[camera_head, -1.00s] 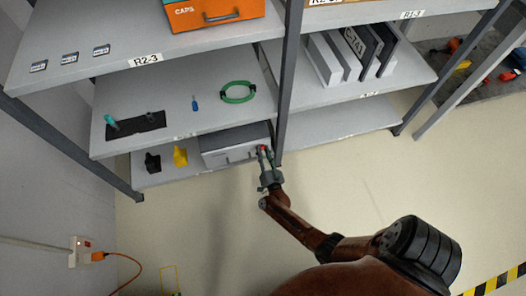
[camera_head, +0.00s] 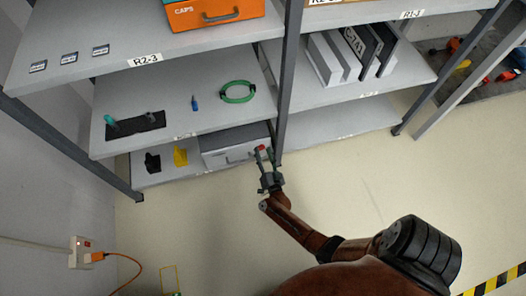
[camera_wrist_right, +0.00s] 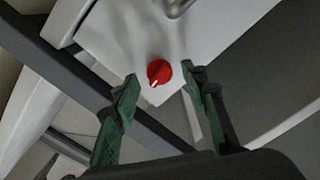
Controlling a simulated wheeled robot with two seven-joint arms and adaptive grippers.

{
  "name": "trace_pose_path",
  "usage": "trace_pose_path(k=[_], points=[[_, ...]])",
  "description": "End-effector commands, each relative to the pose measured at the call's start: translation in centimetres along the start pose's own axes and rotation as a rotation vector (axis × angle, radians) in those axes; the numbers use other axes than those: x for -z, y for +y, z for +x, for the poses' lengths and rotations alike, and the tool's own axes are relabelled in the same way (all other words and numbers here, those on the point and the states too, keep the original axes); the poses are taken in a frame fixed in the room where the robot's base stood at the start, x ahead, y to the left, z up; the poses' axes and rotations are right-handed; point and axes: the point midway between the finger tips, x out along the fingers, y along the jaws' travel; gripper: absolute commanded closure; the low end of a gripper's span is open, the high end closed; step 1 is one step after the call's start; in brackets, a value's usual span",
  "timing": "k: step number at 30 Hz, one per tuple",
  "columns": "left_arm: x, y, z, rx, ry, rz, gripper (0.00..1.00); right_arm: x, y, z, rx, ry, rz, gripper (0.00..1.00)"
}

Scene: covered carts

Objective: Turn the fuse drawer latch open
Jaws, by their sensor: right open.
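The fuse drawer is a grey-white box (camera_head: 222,147) on the lowest shelf, beside the rack post. Its latch looks to be the red round knob (camera_wrist_right: 159,72) with a white mark pointing down and slightly left in the wrist view. My right gripper (camera_head: 266,156) is at the box's right end, with red showing near its fingertips. In the wrist view the green-padded fingers (camera_wrist_right: 160,76) are spread, one on each side of the knob in the picture, with gaps to both sides. I cannot tell whether the tips reach its depth. My left gripper is out of view.
The dark rack post (camera_head: 284,90) stands close to my right gripper. The shelf above (camera_head: 215,115) holds a blue screwdriver (camera_head: 195,103), a green cable loop (camera_head: 238,92) and a black mat (camera_head: 135,126). Yellow (camera_head: 180,156) and black (camera_head: 153,163) items sit left of the box.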

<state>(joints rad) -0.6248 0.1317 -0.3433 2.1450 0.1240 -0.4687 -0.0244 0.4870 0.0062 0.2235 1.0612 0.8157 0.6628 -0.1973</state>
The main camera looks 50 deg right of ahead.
Motion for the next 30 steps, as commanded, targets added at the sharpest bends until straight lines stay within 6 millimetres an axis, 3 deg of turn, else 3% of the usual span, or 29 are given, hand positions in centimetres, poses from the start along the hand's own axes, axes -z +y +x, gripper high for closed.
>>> trace_pose_path(k=[6,12,30], points=[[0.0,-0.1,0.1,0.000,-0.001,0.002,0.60,-0.1,0.1,-3.8,-0.003,-0.002,0.002,0.59],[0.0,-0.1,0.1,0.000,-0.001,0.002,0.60,-0.1,0.1,-6.1,-0.003,-0.001,0.001,0.59],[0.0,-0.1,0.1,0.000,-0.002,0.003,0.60,0.0,0.0,-6.5,-0.001,0.000,0.001,0.59]])
